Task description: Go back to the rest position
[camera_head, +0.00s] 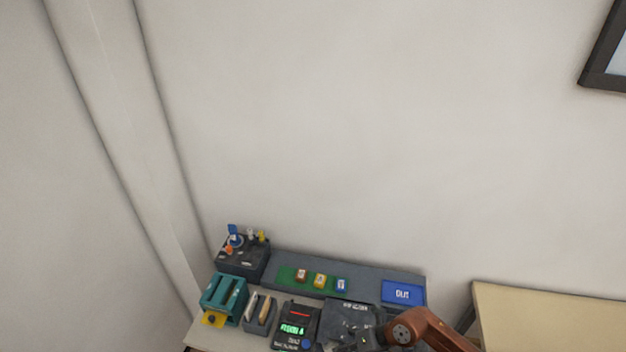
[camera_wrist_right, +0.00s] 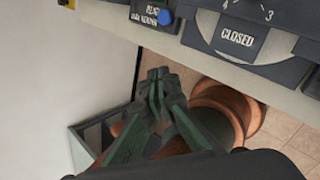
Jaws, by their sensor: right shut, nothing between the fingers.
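My right arm comes in from the lower right in the head view, with its gripper (camera_head: 358,343) low at the front of the desk, partly cut off by the frame's edge and hard to make out against a dark device. In the right wrist view the right gripper (camera_wrist_right: 158,80) is shut and empty, its fingertips together. It is beside the desk's front edge, apart from the panels. My left gripper is not in view.
A desk holds a teal rack (camera_head: 224,298), a dark device with a green display (camera_head: 296,326), a green strip with small stamps (camera_head: 313,282) and a blue tray (camera_head: 403,292). A panel labelled CLOSED (camera_wrist_right: 238,37) is near the gripper. A grey bin (camera_wrist_right: 88,135) stands below.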

